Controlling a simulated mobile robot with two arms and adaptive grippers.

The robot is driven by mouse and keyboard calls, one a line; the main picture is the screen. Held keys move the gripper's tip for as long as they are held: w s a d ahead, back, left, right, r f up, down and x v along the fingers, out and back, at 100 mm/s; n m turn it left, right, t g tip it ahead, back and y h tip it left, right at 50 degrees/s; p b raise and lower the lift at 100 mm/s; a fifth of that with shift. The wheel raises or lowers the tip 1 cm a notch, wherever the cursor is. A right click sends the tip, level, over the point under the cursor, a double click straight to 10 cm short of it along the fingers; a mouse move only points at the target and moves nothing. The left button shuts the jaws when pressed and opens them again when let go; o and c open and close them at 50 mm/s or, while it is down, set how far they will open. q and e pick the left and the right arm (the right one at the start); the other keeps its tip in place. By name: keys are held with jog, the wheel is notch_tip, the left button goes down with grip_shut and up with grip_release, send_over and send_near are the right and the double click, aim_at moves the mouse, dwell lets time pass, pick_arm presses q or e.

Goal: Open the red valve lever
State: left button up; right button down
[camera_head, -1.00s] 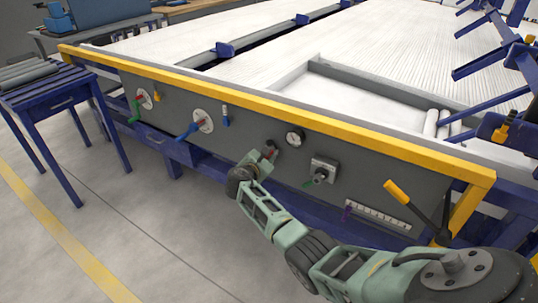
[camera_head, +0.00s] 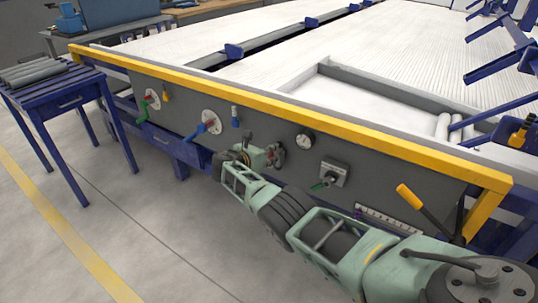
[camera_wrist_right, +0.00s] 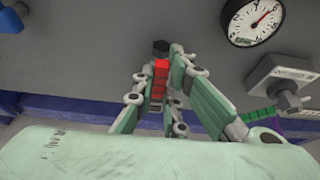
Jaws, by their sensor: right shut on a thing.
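The red valve lever (camera_wrist_right: 161,79) shows in the right wrist view as a red bar with a dark end, between the two pale green fingers. My right gripper (camera_wrist_right: 162,78) is shut on it, with a finger along each side. In the head view my right gripper (camera_head: 276,155) is at the grey front panel (camera_head: 365,180), left of and below the round gauge (camera_head: 305,141). There the gripper mostly hides the lever. My left gripper is not in view.
A blue lever (camera_head: 201,130) and a green lever (camera_head: 144,111) are further left on the panel. A yellow-handled lever (camera_head: 410,197) stands at right. Open floor lies in front.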

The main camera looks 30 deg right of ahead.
jog(key=shift+a+f, duration=0.1)
jog(key=shift+f, duration=0.05)
jog(key=c, duration=1.8)
grip_release()
jog(key=v, duration=1.2)
